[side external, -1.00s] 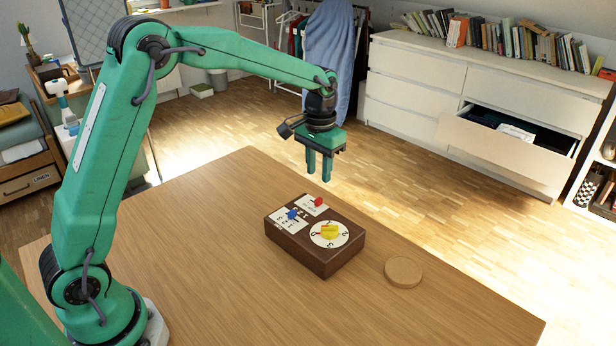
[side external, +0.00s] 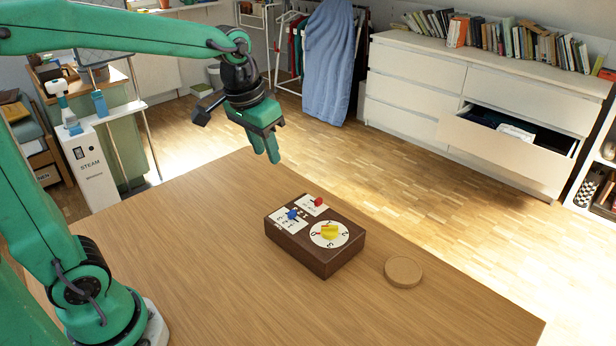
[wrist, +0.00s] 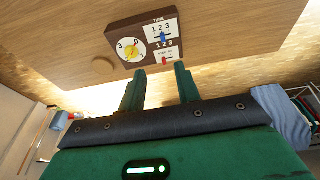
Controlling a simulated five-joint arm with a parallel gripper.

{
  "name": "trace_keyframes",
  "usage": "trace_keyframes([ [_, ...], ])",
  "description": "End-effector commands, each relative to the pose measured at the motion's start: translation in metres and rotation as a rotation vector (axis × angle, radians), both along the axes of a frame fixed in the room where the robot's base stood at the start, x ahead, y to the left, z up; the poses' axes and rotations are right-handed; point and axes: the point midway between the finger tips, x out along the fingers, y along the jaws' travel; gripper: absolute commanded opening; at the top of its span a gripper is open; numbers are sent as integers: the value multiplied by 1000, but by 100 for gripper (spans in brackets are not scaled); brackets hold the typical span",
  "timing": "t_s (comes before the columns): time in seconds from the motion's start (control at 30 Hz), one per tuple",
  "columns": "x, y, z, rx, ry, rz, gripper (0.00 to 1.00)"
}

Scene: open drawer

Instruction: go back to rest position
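My gripper (side external: 272,160) is green and hangs in the air above the far part of the wooden table, left of and above the dark brown control box (side external: 318,262). Nothing is between its fingers. In the wrist view the two fingers of my gripper (wrist: 160,82) stand apart with a clear gap. The box, with a yellow dial, a blue slider knob and a red knob, also shows beyond the fingertips in the wrist view (wrist: 112,32). My gripper is not touching it.
A round cork coaster (side external: 404,271) lies right of the box on the table (side external: 220,280). The rest of the tabletop is clear. Behind stands a white dresser (side external: 415,95) with one drawer (side external: 505,150) pulled open. A white steam unit (side external: 90,165) stands at left.

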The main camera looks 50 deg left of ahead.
Motion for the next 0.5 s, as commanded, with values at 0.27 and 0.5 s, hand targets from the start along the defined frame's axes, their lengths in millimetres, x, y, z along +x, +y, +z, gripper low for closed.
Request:
trace_keyframes([
  [0.27,-53,2,10,2,-88,-2,33],
  [0.5,-96,3,7,3,-158,-6,33],
])
